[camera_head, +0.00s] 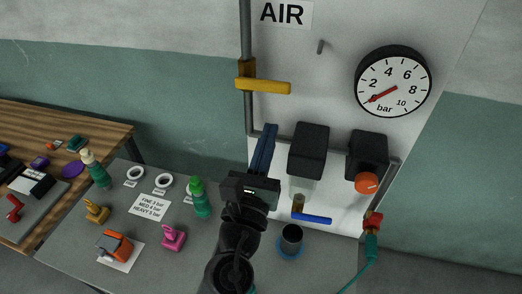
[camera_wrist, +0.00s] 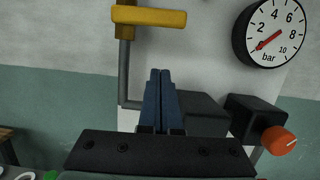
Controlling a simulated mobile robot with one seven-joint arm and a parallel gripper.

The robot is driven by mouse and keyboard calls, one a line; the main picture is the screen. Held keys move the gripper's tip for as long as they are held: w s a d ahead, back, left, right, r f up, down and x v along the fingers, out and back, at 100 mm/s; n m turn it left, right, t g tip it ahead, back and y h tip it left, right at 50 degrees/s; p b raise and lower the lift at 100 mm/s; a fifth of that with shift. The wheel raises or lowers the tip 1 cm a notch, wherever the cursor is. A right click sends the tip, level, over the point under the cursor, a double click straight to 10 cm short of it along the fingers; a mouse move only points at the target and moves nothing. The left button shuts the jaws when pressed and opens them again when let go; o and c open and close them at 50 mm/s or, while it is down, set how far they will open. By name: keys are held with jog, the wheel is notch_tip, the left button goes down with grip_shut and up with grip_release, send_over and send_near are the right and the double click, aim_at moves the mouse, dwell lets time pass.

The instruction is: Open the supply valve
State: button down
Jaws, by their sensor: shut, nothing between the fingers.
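The supply valve sits on the grey vertical pipe under the AIR sign, with a brass body (camera_head: 246,68) and a yellow lever (camera_head: 268,87). The lever points right, level, across the pipe; in the wrist view the lever (camera_wrist: 148,16) is at the top, above and slightly left of the fingers. My gripper (camera_head: 270,127) has long blue fingers, shut together and empty. It is below the lever and apart from it in the picture; it also shows in the wrist view (camera_wrist: 160,73). The pressure gauge (camera_head: 393,81) has its red needle at the low end, lower left.
Right of my gripper are a black filter unit (camera_head: 309,150) and a regulator with an orange knob (camera_head: 366,183). A blue lever (camera_head: 312,218) and a dark cup (camera_head: 291,240) are below. Green bottles, including one (camera_head: 199,197), and small parts stand on the grey bench (camera_head: 188,238).

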aim_at(262, 85)
jog(key=shift+w+d+r+p, duration=0.1)
jog(key=shift+w+r+p, duration=0.2)
jog(key=shift+r+p, duration=0.35)
jog(key=shift+w+r+p, duration=0.35)
jog(key=shift+r+p, duration=0.15)
jog(key=shift+r, duration=0.4)
jog(key=shift+w+d+r+p, duration=0.1)
jog(key=shift+w+r+p, duration=0.2)
jog(key=shift+r+p, duration=0.35)
jog(key=shift+w+r, duration=0.1)
